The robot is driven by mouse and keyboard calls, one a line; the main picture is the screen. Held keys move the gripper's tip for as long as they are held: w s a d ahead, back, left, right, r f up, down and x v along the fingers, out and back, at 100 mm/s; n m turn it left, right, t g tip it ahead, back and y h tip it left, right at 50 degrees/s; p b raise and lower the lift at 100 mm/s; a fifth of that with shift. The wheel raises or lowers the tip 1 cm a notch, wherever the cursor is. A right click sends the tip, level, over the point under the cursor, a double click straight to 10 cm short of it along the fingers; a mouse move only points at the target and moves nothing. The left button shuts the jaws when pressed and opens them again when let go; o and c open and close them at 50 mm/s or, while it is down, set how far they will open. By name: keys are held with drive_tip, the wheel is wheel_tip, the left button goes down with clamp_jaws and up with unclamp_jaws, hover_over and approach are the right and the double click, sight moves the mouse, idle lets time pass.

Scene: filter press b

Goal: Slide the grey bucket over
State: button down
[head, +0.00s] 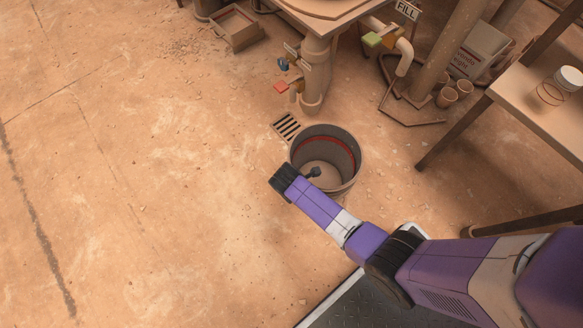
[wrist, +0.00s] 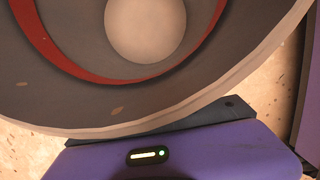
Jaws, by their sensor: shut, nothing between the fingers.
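The grey bucket (head: 345,182) stands upright on the floor in the head view, open at the top, with a red band around its inner wall. Its rim and inside fill much of the wrist view (wrist: 110,118), with a pale round patch inside. My gripper (head: 284,182) is at the bucket's front left side, close to the rim, and it is shut and empty. My arm covers part of the bucket's near side. The fingertips are hidden, and I cannot tell whether they touch the wall.
A floor drain grate (head: 286,125) lies just behind the bucket to the left. A pipe with a red-handled valve (head: 282,87) stands behind it. A table (head: 520,105) stands at the right, with small pots (head: 447,97) on the floor nearby. The floor at left is open.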

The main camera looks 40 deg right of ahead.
sight(349, 149)
drive_tip(key=d, duration=0.8)
drive_tip(key=w+d+b, duration=0.1)
drive_tip(key=d, duration=0.7)
drive_tip(key=w+d, duration=0.1)
drive_tip(key=d, duration=0.7)
drive_tip(key=shift+d, duration=0.5)
